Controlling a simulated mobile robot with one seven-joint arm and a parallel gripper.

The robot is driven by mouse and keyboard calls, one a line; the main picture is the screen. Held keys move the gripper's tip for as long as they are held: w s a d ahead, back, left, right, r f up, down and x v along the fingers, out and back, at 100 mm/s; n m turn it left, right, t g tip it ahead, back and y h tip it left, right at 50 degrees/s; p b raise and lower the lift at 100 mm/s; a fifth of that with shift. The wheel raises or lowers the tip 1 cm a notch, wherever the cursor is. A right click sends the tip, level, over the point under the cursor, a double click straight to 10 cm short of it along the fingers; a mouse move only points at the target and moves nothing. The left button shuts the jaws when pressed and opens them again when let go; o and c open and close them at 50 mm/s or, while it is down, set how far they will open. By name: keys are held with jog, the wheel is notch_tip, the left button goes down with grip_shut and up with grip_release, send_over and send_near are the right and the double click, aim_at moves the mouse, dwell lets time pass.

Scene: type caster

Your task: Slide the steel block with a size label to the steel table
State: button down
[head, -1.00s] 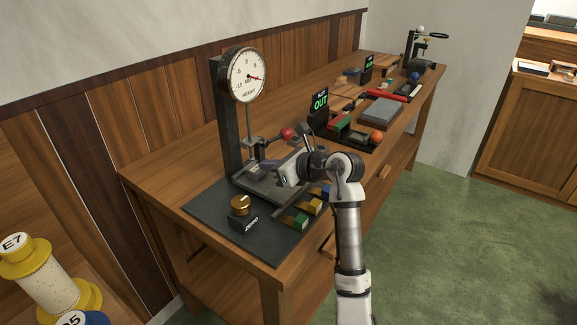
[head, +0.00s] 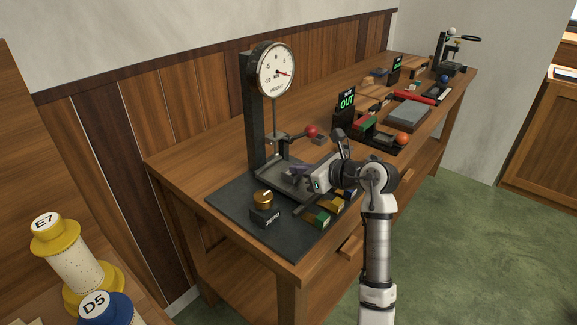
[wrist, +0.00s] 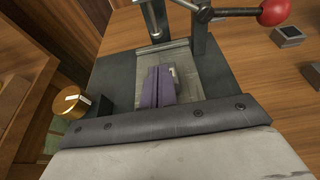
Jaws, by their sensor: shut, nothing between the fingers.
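My gripper (head: 298,171) is shut, its purple-grey fingers low over the steel table (wrist: 205,62) of the dial gauge stand (head: 255,125). The fingers also show in the wrist view (wrist: 156,88), pointing down at that plate. A small grey block (wrist: 174,75) with a pale face shows right beside the fingertips, over the plate and partly hidden by them. I cannot read a label on it or tell if the fingers touch it. Another small dark block (wrist: 289,35) with a light top lies on the wood to the right, near the red lever ball.
The red-balled lever (head: 310,131) and the stand's post rise close to my gripper. A brass knob (head: 263,197) stands at the mat's left. Coloured blocks (head: 320,217) line the front. An OUT display (head: 347,101) and trays stand farther right on the bench.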

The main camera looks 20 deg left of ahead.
jog(key=d, duration=0.1)
jog(key=s+d+b, duration=0.1)
jog(key=d, duration=0.1)
jog(key=d+f, duration=0.1)
jog(key=d, duration=0.1)
jog(key=shift+s+d+b, duration=0.1)
jog(key=shift+s+b, duration=0.25)
jog(key=shift+w+r+p, duration=0.1)
jog(key=shift+r+p, duration=0.2)
jog(key=shift+r, duration=0.45)
